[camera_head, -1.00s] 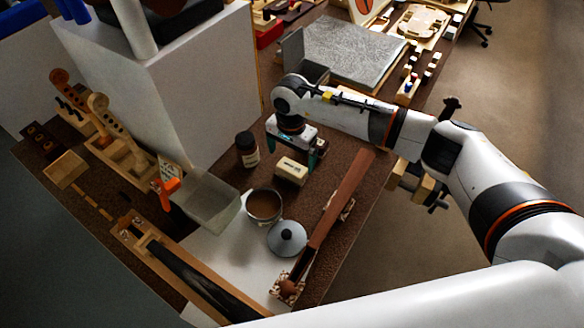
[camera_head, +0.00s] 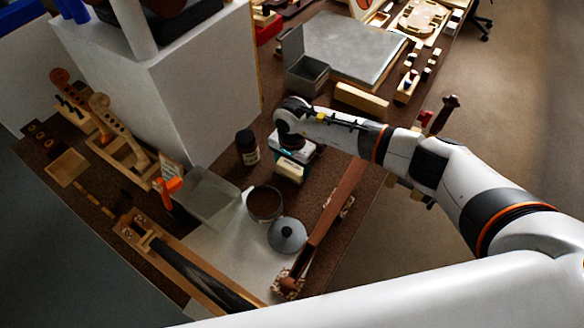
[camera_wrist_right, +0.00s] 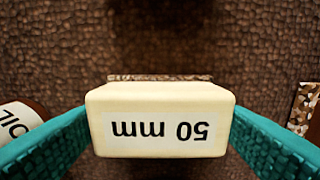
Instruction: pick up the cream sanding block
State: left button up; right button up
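The cream sanding block (camera_head: 290,171) is in the middle of the bench in the head view, partly hidden under my right gripper. In the right wrist view the block (camera_wrist_right: 160,120) shows a white label reading "50 mm", upside down. A thin speckled strip shows along its far edge. The teal fingers of my right gripper (camera_wrist_right: 160,135) are against its left and right sides, shut on it. In the head view my right gripper (camera_head: 292,160) points down over the block. I cannot tell whether the block touches the bench. My left gripper is not in view.
A dark bottle (camera_head: 247,150) stands close left of the block. A brown pot (camera_head: 264,203) and a grey lid (camera_head: 287,236) are nearer, and a long wooden neck (camera_head: 334,208) lies to the right. A metal bin (camera_head: 306,76) and wooden bar (camera_head: 361,99) are behind.

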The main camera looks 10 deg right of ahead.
aim_at(292, 165)
jog(key=shift+c, duration=1.1)
jog(key=shift+r, duration=0.15)
notch_tip(292, 165, up, 10)
jog(key=shift+f+b, duration=0.1)
jog(key=shift+b, duration=0.7)
